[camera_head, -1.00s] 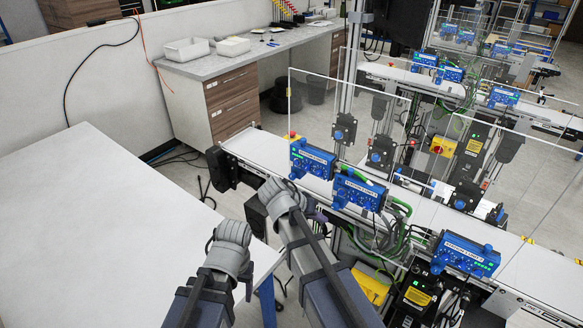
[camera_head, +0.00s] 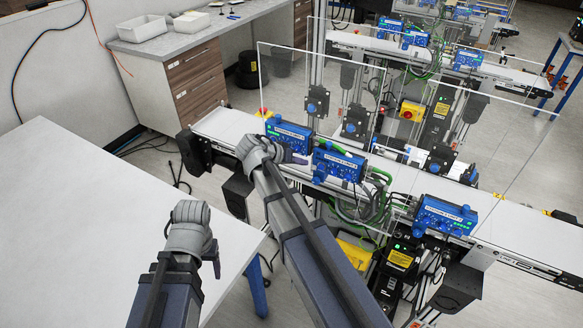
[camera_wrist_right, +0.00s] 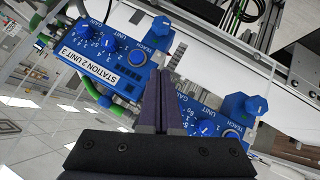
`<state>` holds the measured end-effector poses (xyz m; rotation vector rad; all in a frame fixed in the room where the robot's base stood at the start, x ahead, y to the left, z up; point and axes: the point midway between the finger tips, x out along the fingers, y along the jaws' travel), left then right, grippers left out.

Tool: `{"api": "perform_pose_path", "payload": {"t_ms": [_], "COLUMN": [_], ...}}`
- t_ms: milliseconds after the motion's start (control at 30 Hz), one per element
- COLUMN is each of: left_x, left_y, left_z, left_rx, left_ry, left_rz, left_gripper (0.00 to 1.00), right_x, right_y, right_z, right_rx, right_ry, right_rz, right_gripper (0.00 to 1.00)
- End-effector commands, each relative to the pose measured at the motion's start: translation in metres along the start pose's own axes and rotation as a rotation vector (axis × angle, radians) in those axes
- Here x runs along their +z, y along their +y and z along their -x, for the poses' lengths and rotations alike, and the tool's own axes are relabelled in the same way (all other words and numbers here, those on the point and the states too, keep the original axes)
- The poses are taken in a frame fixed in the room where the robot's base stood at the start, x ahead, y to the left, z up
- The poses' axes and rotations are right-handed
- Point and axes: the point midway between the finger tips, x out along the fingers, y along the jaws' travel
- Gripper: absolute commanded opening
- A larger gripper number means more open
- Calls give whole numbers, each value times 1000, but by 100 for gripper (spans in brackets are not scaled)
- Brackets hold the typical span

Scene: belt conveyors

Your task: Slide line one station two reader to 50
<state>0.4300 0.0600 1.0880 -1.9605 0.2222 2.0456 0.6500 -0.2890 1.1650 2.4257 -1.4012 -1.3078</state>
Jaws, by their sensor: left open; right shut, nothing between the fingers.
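Blue reader boxes sit along the nearest conveyor: a left one (camera_head: 290,136), a middle one (camera_head: 339,164) and a right one (camera_head: 445,216). My right gripper (camera_head: 296,159) is shut and empty, in front of the gap between the left and middle readers. I cannot tell whether the fingertips touch either. My left gripper (camera_head: 214,262) is open and empty beside the white table.
The white table (camera_head: 75,215) is bare at the left. Clear upright panels (camera_head: 400,110) stand behind the readers. Green cables (camera_head: 375,195) hang below the middle reader. A second conveyor (camera_head: 385,45) with more blue boxes runs farther back.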

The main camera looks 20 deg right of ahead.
Motion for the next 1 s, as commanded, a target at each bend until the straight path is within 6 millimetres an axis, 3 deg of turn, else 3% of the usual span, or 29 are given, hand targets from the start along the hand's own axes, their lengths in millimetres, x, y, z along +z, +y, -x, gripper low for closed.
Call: {"api": "perform_pose_path", "payload": {"t_ms": [33, 100, 300, 1000], "left_x": [-1, -1, -2, -3], "left_y": [1, 2, 4, 5], "left_z": [-14, -22, -42, -53], "left_rx": [0, -1, -2, -2], "left_ry": [0, 0, 0, 0], "left_rz": [-2, -4, -9, -11], "left_gripper": [66, 66, 66, 66], "right_x": [4, 4, 20, 29], "right_y": [-3, -3, -1, 0], "right_z": [-16, -30, -45, -54], "right_rx": [2, 1, 0, 0], "right_ry": [-2, -1, 0, 0], "right_rz": [-2, -2, 0, 1], "right_gripper": [0, 0, 0, 0]}}
